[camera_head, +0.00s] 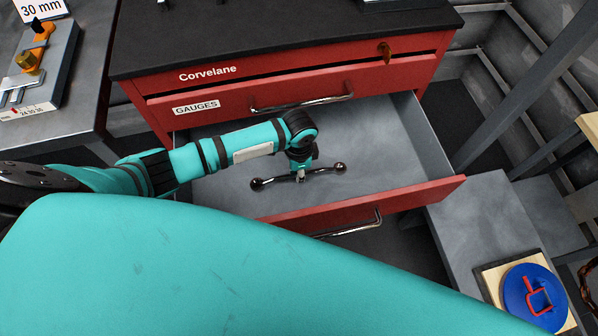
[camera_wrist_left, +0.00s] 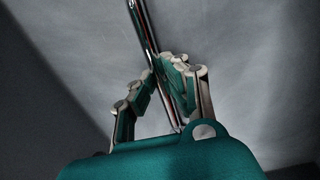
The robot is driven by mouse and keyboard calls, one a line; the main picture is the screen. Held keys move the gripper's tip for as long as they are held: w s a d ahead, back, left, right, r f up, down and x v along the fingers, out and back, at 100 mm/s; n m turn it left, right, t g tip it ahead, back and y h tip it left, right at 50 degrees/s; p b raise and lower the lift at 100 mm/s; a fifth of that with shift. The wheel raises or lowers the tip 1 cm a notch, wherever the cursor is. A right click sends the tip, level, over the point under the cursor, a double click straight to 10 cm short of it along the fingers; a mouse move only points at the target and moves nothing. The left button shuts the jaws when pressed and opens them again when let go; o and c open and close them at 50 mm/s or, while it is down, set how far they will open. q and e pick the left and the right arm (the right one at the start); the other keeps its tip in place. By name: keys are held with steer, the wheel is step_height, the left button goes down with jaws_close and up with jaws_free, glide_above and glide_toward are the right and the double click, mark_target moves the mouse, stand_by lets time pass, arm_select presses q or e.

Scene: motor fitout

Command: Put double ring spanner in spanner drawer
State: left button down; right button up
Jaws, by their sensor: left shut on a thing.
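The double ring spanner (camera_head: 328,171), dark and shiny with a ring at each end, lies across the view inside the open drawer (camera_head: 385,150). My left gripper (camera_head: 301,178) reaches down into the drawer and is shut on the middle of the spanner's shaft. In the left wrist view the shiny shaft (camera_wrist_left: 144,28) runs up from between the fingers (camera_wrist_left: 165,90), with the grey drawer floor behind it. I cannot tell whether the spanner touches the floor. My right gripper is not in view.
The red cabinet has a drawer labelled GAUGES (camera_head: 195,108) above the open one. The open drawer's red front (camera_head: 420,197) stands toward me. A grey bench with a blue disc (camera_head: 520,290) is at right. A grey table (camera_head: 75,115) with a fixture is at left.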

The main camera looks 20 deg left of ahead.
arm_select(q)
steer(key=shift+f, duration=0.15)
steer(key=c, duration=1.4)
jaws_free()
step_height(320, 180, up, 12)
steer(key=shift+r+p, duration=0.1)
steer(key=shift+p, duration=0.6)
